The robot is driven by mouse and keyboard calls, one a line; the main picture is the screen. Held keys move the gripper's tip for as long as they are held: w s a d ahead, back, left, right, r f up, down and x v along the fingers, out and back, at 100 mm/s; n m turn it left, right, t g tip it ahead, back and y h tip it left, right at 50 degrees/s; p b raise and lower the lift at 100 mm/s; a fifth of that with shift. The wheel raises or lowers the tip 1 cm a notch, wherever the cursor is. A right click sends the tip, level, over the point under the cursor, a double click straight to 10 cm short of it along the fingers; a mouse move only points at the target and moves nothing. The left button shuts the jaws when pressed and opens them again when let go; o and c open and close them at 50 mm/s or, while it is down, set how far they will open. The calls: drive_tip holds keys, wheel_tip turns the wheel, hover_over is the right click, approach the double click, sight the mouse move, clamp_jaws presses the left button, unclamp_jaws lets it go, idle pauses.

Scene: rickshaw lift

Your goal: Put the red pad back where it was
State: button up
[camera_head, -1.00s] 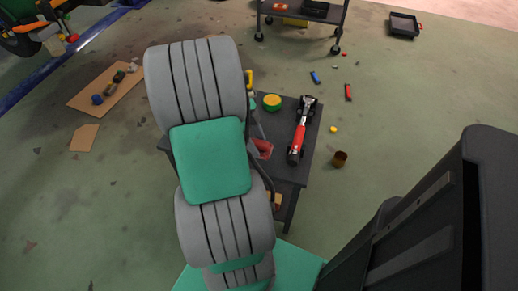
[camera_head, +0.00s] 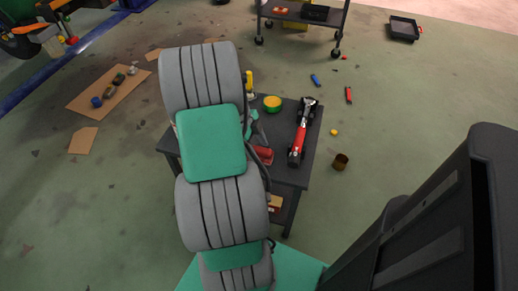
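A small red block-like thing (camera_head: 264,155), which may be the red pad, shows at the right edge of my arm, over the dark table (camera_head: 291,174). My arm covers its left side, and I cannot tell whether it rests on the table or is held. My gripper is hidden behind my grey and green arm links, so its fingers cannot be seen. A red and black floor jack (camera_head: 300,133) lies on the table to the right of the red thing. A yellow and green round tin (camera_head: 272,103) stands behind it.
A yellow-topped item (camera_head: 249,82) and green parts (camera_head: 254,128) show beside my arm. A brown can (camera_head: 341,161) stands on the floor right of the table. A dark cart (camera_head: 304,14) stands behind. Cardboard (camera_head: 110,86) lies at left.

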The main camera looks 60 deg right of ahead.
drive_tip(key=shift+o, duration=0.4)
drive_tip(key=shift+r, duration=0.2)
drive_tip(key=d+p+v, duration=0.1)
drive_tip(key=p+v, duration=0.2)
drive_tip(key=v, duration=0.9)
drive_tip(key=w+a+r+n+t+h, duration=0.1)
drive_tip(key=w+a+r+n+t, duration=0.15)
drive_tip(key=w+a+n, duration=0.55)
drive_tip(key=w+a+r+n+t+y, duration=0.1)
drive_tip(key=a+n+t, duration=0.3)
drive_tip(key=a+n, duration=2.2)
drive_tip(key=a+r, duration=0.1)
drive_tip(key=a, duration=0.3)
drive_tip(key=shift+w+y, duration=0.3)
drive_tip(key=shift+w, duration=0.05)
